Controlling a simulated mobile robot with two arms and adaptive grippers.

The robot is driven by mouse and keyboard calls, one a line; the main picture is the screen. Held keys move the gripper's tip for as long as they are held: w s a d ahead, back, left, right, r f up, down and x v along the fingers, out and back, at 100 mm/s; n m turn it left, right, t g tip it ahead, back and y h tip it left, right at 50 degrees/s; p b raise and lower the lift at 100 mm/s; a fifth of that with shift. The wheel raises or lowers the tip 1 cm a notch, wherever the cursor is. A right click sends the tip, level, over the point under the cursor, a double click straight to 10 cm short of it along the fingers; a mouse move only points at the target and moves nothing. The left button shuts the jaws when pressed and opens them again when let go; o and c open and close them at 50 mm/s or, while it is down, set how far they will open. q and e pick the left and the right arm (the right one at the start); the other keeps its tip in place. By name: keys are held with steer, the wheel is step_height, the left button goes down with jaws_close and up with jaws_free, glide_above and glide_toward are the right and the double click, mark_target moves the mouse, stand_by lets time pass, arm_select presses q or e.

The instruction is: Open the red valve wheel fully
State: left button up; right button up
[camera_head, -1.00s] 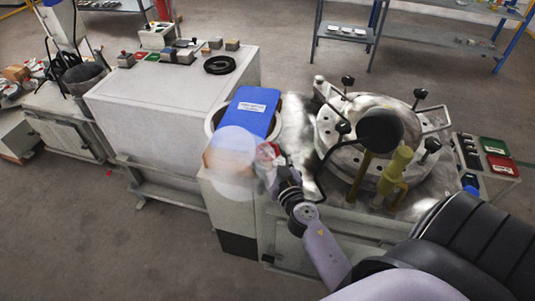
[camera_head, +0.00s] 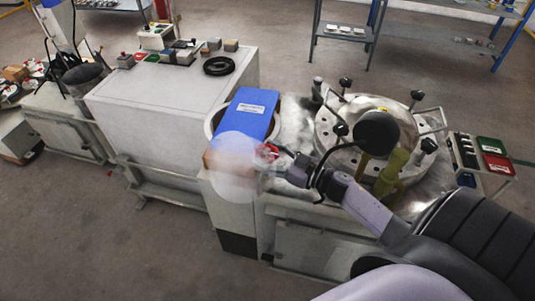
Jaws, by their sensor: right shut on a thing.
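The red valve wheel (camera_head: 267,151) shows as a small red patch at the front of the machine, just below the blue panel (camera_head: 252,113). My right gripper (camera_head: 273,157) comes to it from the right and is shut on it. The gripper and a pale translucent round shape (camera_head: 232,163) hide much of the wheel, so its turn angle cannot be told. My left gripper is not in view.
A round metal pressure vessel (camera_head: 345,158) with black clamp knobs and a yellow-green part (camera_head: 390,172) stands right of the wheel, close behind my right arm. A large white cabinet (camera_head: 150,115) stands to the left. The floor in front is clear.

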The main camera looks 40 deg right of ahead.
stand_by(0.4)
steer(key=o, duration=1.2)
steer(key=shift+v, duration=3.8)
steer(key=shift+w, duration=0.1)
steer(key=shift+c, duration=0.2)
